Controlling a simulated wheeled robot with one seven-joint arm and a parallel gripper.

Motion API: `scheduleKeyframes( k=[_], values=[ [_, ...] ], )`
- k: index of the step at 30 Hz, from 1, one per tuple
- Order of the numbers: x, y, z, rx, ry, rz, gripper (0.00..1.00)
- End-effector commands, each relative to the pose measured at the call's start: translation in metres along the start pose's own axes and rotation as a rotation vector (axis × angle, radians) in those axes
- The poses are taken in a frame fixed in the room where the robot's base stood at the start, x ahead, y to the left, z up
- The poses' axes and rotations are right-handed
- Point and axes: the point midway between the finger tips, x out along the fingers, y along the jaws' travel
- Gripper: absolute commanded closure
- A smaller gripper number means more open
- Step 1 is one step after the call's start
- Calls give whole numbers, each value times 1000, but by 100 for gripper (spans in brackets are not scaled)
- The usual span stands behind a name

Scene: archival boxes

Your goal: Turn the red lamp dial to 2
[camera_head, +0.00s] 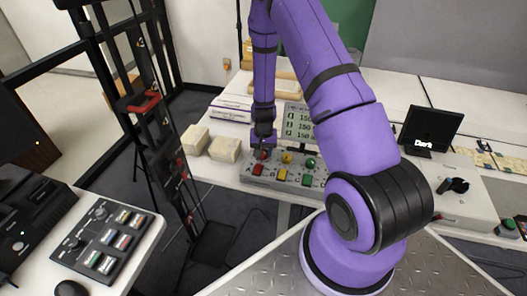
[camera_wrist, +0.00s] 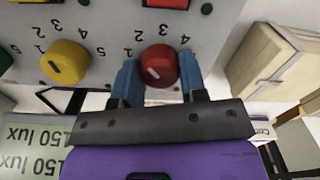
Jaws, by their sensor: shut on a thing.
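The red lamp dial (camera_head: 262,155) is the leftmost of a row of three dials on a grey control panel (camera_head: 330,178) in the head view. My gripper (camera_head: 263,146) reaches down to it from above. In the wrist view the red dial (camera_wrist: 159,64) sits between the two blue fingers of my gripper (camera_wrist: 159,75), which are shut on its sides. A pale pointer mark shows on the dial's face, towards the lower left in that view. Printed digits surround the dial, upside down there. The exact setting is hard to read.
A yellow dial (camera_head: 286,158) and a green dial (camera_head: 310,163) stand beside it, with coloured switches in front. A display (camera_head: 300,122) showing 150 readings is behind. Cream boxes (camera_head: 225,149) lie left of the panel. A dark screen (camera_head: 431,128) stands at the right.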

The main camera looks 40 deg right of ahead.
Motion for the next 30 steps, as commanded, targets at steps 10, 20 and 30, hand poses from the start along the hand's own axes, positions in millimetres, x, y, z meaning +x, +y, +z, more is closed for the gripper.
scheduleKeyframes(
  k=[10,20,30],
  values=[
    [0,0,0,-43,0,-1,85],
    [0,0,0,-42,0,-1,45],
    [-1,0,0,-41,0,0,36]
  ],
)
